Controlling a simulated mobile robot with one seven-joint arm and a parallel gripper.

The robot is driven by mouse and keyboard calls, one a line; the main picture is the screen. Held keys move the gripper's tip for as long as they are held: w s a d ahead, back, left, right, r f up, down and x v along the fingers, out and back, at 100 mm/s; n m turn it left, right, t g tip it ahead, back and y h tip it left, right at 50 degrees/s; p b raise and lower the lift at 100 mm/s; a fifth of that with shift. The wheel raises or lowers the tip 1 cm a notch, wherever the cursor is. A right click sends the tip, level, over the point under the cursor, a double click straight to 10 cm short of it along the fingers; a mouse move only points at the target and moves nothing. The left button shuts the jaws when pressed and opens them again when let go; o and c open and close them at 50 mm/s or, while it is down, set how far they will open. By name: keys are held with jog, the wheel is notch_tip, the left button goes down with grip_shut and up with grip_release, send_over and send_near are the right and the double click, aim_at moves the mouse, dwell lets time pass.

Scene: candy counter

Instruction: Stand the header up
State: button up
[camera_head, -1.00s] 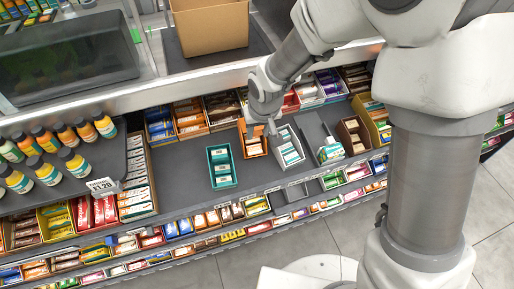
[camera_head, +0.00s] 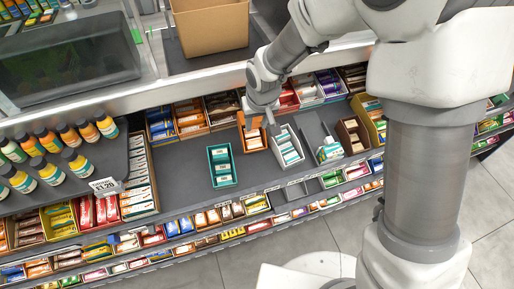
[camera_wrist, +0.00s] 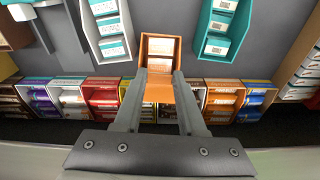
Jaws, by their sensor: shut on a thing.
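An orange candy box (camera_head: 254,143) stands on the grey shelf, between a teal box and a white box. Its orange header panel (camera_head: 242,119) rises at the box's back edge, at my gripper. My gripper (camera_head: 259,122) points down at the back of this box. In the wrist view my gripper (camera_wrist: 158,100) has its two fingers on either side of the orange header (camera_wrist: 160,93), shut on it. The orange box (camera_wrist: 177,49) opens beyond the header, with white-and-orange packs inside. The fingers partly hide the header, so its exact tilt is hard to tell.
The teal box (camera_head: 211,167) stands to the left and the white box (camera_head: 280,138) close to the right. A row of filled boxes (camera_head: 190,128) stands behind. Bottles (camera_head: 75,162) stand on a raised shelf at left. Bare shelf (camera_head: 182,178) lies left of the teal box.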

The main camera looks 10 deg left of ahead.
aim_at(254, 123)
jog(key=shift+w+a+r, duration=0.25)
jog(key=shift+w+r, duration=0.1)
jog(key=shift+w, duration=0.25)
jog(key=shift+w+a+r+p, duration=0.3)
jog(key=shift+w+a+p, duration=0.1)
jog(key=shift+w, duration=0.25)
jog(key=o, duration=0.6)
jog(key=shift+p+v, duration=1.85)
jog(key=shift+v, duration=1.1)
